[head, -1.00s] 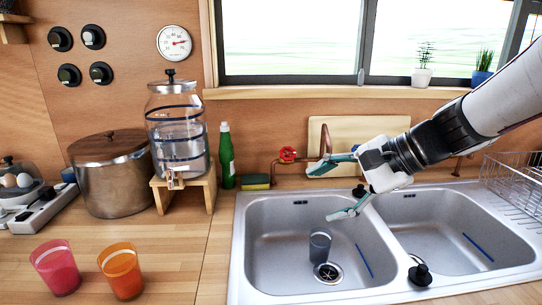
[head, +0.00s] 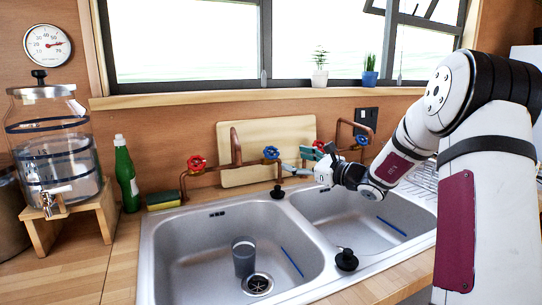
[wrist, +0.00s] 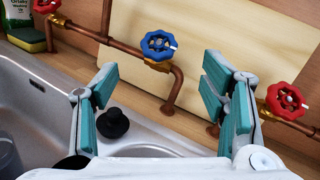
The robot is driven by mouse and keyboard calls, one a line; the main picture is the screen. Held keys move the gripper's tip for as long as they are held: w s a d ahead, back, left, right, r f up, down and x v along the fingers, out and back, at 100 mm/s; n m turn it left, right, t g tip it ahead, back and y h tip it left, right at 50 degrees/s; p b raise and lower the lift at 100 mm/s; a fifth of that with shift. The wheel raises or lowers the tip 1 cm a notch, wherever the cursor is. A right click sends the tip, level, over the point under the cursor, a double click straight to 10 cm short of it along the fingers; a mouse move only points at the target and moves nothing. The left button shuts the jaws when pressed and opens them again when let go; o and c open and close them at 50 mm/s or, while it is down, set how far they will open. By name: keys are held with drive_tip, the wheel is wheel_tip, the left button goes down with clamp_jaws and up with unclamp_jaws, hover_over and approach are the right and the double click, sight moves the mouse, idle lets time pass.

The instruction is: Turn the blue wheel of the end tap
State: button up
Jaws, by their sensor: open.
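In the head view, a blue wheel (head: 271,153) sits on the copper pipes behind the sinks; another blue wheel (head: 362,139) is at the right end of the pipework. My gripper (head: 300,160) is just right of the first one, by the back rim. In the wrist view, my gripper (wrist: 158,72) is open and empty, and the first blue wheel (wrist: 158,45) shows ahead between its fingers, with no contact visible. A red wheel (wrist: 287,101) is close to the right finger.
Another red wheel (head: 196,162) is on the left pipe. A wooden board (head: 230,178) leans behind the pipes. A black stopper (wrist: 112,122) stands on the sink rim. The left basin (head: 190,245) holds a grey cup (head: 243,257). A green bottle (head: 126,175) stands at left.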

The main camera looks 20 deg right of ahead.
sight(273, 153)
drive_tip(key=b+x, duration=0.1)
drive_tip(key=x, duration=1)
drive_tip(key=shift+s, duration=0.1)
drive_tip(key=shift+r, duration=0.1)
drive_tip(key=c, duration=1.2)
